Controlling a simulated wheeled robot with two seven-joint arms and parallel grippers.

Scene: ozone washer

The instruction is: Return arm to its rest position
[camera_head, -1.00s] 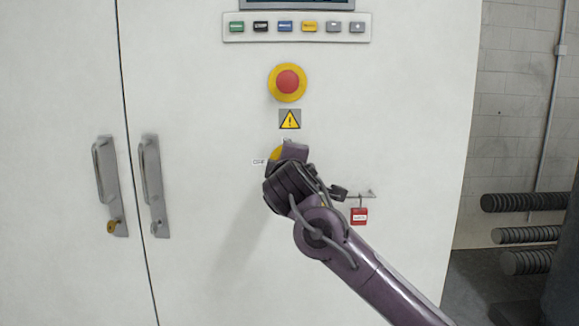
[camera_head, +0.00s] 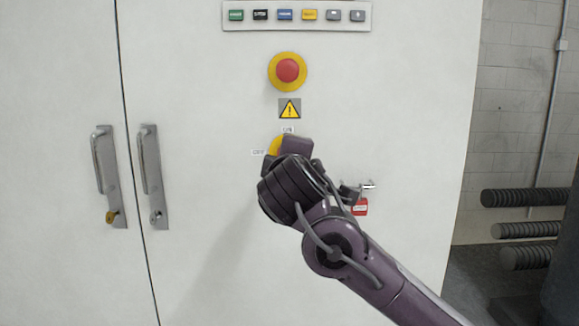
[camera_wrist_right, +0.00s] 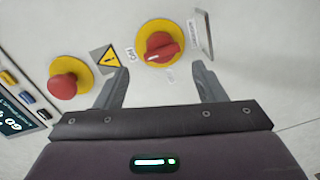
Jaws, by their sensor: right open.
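My right arm reaches in from the lower right in the head view, with its wrist in front of the white cabinet (camera_head: 210,200). My right gripper (camera_wrist_right: 162,78) is open and empty in the right wrist view. Beyond its fingertips is a red rotary switch (camera_wrist_right: 162,46) on a yellow round plate, apart from the fingers. In the head view the wrist hides most of this switch, and only part of its yellow plate (camera_head: 274,146) shows beside the ON and OFF labels. My left gripper is not in view.
A red emergency button (camera_head: 288,70) and a warning sign (camera_head: 290,109) are above the switch. A button row (camera_head: 297,15) is higher. Door handles (camera_head: 103,165) stick out at left. A hasp with a red padlock (camera_head: 360,207) is just right of my wrist.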

